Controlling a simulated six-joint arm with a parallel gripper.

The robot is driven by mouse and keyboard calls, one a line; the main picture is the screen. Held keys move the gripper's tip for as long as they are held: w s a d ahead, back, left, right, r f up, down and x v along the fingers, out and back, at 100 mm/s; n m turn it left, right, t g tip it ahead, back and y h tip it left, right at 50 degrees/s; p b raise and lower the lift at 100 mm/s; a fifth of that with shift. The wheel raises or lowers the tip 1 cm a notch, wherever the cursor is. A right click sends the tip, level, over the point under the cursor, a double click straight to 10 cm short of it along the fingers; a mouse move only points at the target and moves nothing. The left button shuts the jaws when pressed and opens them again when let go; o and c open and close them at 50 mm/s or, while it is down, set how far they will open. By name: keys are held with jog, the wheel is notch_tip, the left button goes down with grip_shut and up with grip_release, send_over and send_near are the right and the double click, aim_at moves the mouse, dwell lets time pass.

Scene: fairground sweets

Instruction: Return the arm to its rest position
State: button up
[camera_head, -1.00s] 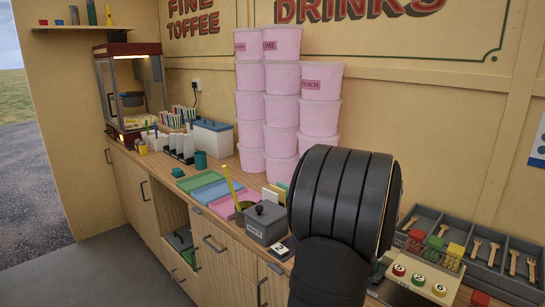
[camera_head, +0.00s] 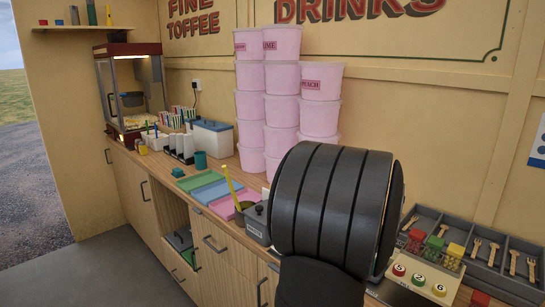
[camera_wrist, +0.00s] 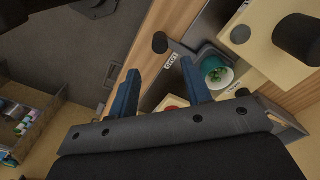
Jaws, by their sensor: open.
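My gripper (camera_wrist: 160,70) shows in the wrist view as two blue fingers set well apart, with nothing between them. In the head view it is hidden, and my dark arm fills the lower middle in front of the counter. I cannot tell how far the fingers are from these things.
Pink tubs (camera_head: 250,105) stand stacked against the wall. A popcorn machine (camera_head: 130,90) is at the far left. Coloured trays (camera_head: 208,193) and a grey box (camera_head: 256,226) lie along the counter. A cutlery tray (camera_head: 480,240) and a number panel (camera_head: 420,276) are at right.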

notch_tip(320, 180, up, 8)
notch_tip(320, 180, down, 18)
jog(key=shift+r, duration=0.25)
jog(key=s+d, duration=0.8)
jog(key=a+r+h, duration=0.1)
jog(key=a+r, duration=0.1)
jog(key=r, duration=0.6)
jog(key=a+r, duration=0.2)
jog(key=r, duration=0.7)
jog(key=shift+r+g+h, duration=0.25)
jog(key=shift+g+h, duration=0.15)
jog(key=shift+w, duration=0.1)
